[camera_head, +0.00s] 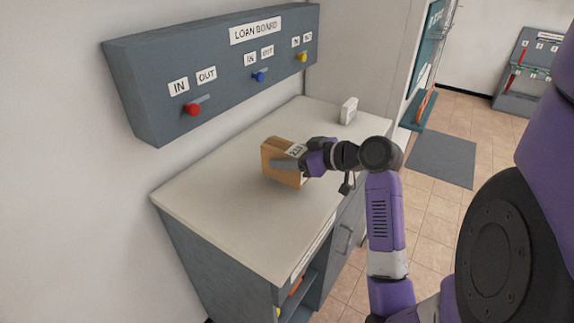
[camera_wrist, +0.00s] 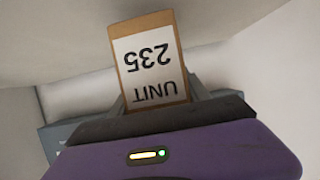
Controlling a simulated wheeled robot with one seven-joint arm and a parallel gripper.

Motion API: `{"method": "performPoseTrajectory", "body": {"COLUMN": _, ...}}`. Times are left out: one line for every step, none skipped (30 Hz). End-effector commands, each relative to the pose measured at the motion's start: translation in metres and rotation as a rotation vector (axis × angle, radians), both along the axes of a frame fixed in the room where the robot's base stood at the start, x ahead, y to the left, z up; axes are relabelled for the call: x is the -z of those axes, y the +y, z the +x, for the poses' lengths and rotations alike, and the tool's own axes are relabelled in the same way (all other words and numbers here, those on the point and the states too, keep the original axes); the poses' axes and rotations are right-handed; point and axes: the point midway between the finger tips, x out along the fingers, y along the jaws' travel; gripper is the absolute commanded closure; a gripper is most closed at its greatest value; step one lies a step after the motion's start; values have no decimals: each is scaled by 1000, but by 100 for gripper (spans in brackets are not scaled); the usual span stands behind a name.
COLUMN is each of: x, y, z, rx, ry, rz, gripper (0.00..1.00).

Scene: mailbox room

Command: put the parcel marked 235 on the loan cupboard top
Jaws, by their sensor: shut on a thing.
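The parcel (camera_head: 270,160) is a brown cardboard box with a white label. In the wrist view the parcel (camera_wrist: 150,60) shows the label "UNIT 235", upside down in the picture. My gripper (camera_head: 296,166) is shut on the parcel, with one finger along its near side. The parcel is over the middle of the pale loan cupboard top (camera_head: 225,205). I cannot tell whether its underside touches the top or is a little above it. In the wrist view my gripper (camera_wrist: 155,105) is partly hidden behind its own purple housing.
The grey loan board (camera_head: 215,65) with red, blue and yellow levers hangs on the wall behind the cupboard. A small white box (camera_head: 348,110) stands at the top's far right corner. The cupboard top is otherwise clear. Open shelves (camera_head: 297,295) are below its front edge.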

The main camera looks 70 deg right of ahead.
Motion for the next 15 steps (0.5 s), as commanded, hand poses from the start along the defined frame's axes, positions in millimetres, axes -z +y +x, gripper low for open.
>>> {"method": "performPoseTrajectory", "body": {"x": 9, "y": 0, "z": 0, "rx": 2, "ry": -1, "rz": 4, "gripper": 100}}
{"method": "performPoseTrajectory", "body": {"x": 13, "y": 0, "z": 0, "rx": 2, "ry": -2, "rz": 3, "gripper": 100}}
{"method": "performPoseTrajectory", "body": {"x": 17, "y": 0, "z": 0, "rx": 1, "ry": -2, "rz": 2, "gripper": 100}}
{"method": "performPoseTrajectory", "body": {"x": 20, "y": 0, "z": 0, "rx": 1, "ry": 0, "rz": 2, "gripper": 100}}
{"method": "performPoseTrajectory", "body": {"x": 23, "y": 0, "z": 0, "rx": 1, "ry": -1, "rz": 2, "gripper": 100}}
{"method": "performPoseTrajectory", "body": {"x": 24, "y": 0, "z": 0, "rx": 1, "ry": -1, "rz": 2, "gripper": 100}}
{"method": "performPoseTrajectory", "body": {"x": 25, "y": 0, "z": 0, "rx": 0, "ry": -2, "rz": 0, "gripper": 100}}
{"method": "performPoseTrajectory", "body": {"x": 25, "y": 0, "z": 0, "rx": 1, "ry": -2, "rz": -1, "gripper": 100}}
{"method": "performPoseTrajectory", "body": {"x": 25, "y": 0, "z": 0, "rx": 1, "ry": -2, "rz": -2, "gripper": 100}}
{"method": "performPoseTrajectory", "body": {"x": 25, "y": 0, "z": 0, "rx": 1, "ry": -2, "rz": -2, "gripper": 100}}
{"method": "performPoseTrajectory", "body": {"x": 25, "y": 0, "z": 0, "rx": 1, "ry": -2, "rz": -2, "gripper": 100}}
{"method": "performPoseTrajectory", "body": {"x": 25, "y": 0, "z": 0, "rx": 1, "ry": -2, "rz": -2, "gripper": 100}}
{"method": "performPoseTrajectory", "body": {"x": 25, "y": 0, "z": 0, "rx": 1, "ry": -2, "rz": -2, "gripper": 100}}
{"method": "performPoseTrajectory", "body": {"x": 25, "y": 0, "z": 0, "rx": 1, "ry": -2, "rz": -2, "gripper": 100}}
{"method": "performPoseTrajectory", "body": {"x": 26, "y": 0, "z": 0, "rx": 0, "ry": -2, "rz": -1, "gripper": 100}}
